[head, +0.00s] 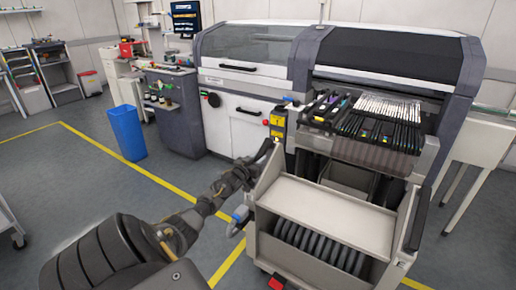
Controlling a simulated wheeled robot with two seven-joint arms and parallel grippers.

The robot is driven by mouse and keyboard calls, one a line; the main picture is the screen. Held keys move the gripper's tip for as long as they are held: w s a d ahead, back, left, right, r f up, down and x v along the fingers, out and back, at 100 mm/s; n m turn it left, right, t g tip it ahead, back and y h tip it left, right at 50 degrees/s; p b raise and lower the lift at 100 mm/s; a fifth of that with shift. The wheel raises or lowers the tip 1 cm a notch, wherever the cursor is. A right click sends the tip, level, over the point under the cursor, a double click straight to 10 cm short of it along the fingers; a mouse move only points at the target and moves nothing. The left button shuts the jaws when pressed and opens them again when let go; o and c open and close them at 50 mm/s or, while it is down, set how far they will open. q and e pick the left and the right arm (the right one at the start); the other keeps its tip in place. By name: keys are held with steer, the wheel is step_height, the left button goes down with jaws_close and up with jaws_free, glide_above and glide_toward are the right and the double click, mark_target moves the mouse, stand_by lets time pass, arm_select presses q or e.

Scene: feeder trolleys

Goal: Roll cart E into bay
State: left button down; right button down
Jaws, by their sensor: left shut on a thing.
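A beige feeder trolley (325,211), which I take to be cart E though I can read no letter on it, stands in front of the placement machine (389,58). Its top bears a row of feeders with white strips, at the machine's opening. Dark reels sit in its lower bin. The bay is mostly hidden behind the trolley, and I cannot tell whether the trolley is fully in. My left gripper (266,151) is shut at the trolley's upper left side, on what looks like its handle; the contact is small and dark. My right gripper is not in view.
A blue bin (127,132) and a grey cabinet (177,110) stand to the left. A white table (477,145) is at the right. A shelf edge shows at far left.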

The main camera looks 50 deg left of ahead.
arm_select(q)
steer(key=c, duration=1.4)
jaws_free()
steer(key=shift+w+r, duration=0.1)
steer(key=o, duration=0.3)
steer(key=shift+w, duration=0.15)
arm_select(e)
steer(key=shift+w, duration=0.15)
arm_select(q)
steer(key=shift+s, duration=0.25)
steer(key=v, duration=1)
steer(key=shift+s+d+p, duration=0.15)
steer(key=shift+s+p, duration=0.05)
steer(key=shift+p, duration=0.2)
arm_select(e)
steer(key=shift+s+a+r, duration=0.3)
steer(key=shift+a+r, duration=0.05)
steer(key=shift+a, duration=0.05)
